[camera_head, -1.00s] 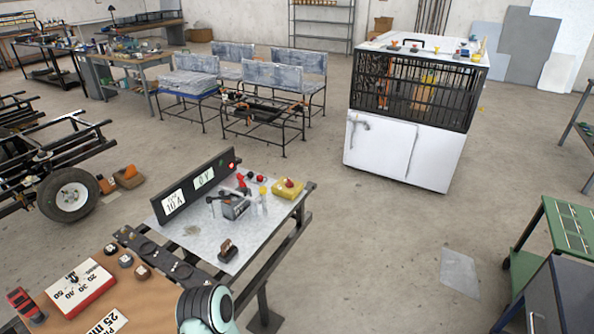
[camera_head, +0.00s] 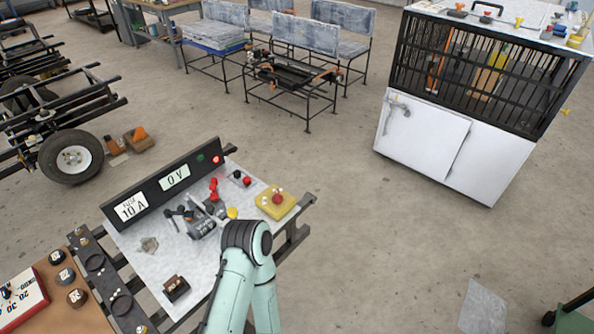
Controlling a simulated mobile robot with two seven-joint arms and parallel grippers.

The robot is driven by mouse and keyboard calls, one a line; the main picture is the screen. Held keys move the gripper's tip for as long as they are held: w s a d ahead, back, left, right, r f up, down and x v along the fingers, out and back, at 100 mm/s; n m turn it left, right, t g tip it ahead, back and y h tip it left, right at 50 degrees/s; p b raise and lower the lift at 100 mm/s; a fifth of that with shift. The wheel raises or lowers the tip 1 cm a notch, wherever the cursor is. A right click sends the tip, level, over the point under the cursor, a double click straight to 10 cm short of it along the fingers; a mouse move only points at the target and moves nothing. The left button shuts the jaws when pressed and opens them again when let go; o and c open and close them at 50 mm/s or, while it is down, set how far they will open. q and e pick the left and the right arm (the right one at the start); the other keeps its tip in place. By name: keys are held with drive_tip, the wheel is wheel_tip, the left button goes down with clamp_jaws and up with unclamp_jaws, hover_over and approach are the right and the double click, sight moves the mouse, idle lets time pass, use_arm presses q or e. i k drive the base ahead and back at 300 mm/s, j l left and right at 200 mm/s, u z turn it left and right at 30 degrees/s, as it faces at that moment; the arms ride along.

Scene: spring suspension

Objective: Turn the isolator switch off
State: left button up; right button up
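On the bench panel (camera_head: 140,240) a yellow box with a red knob (camera_head: 277,200) sits at the right edge; it looks like the isolator switch, but its marking and knob position are too small to read. A pale green arm of mine (camera_head: 235,290) rises from the bottom edge, left of centre. Its dark joint (camera_head: 247,237) is just below and left of the yellow box in the picture. I cannot tell whether they touch.
An upright black board (camera_head: 152,187) reads "10 A" and "0 V" and has a lit red lamp (camera_head: 216,159). A grey device with a red handle (camera_head: 200,222) and a brown block (camera_head: 176,287) are on the panel. A white cabinet (camera_head: 425,140) stands behind; floor between is clear.

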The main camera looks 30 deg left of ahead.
sight(277, 198)
drive_tip(key=i, duration=1.65)
drive_tip(key=i+u, duration=0.2)
drive_tip(key=i, duration=0.2)
drive_tip(key=i+l+u, duration=0.2)
drive_tip(key=i, duration=0.2)
drive_tip(key=i+l+u, duration=0.2)
drive_tip(key=i, duration=0.2)
drive_tip(key=u, duration=1.8)
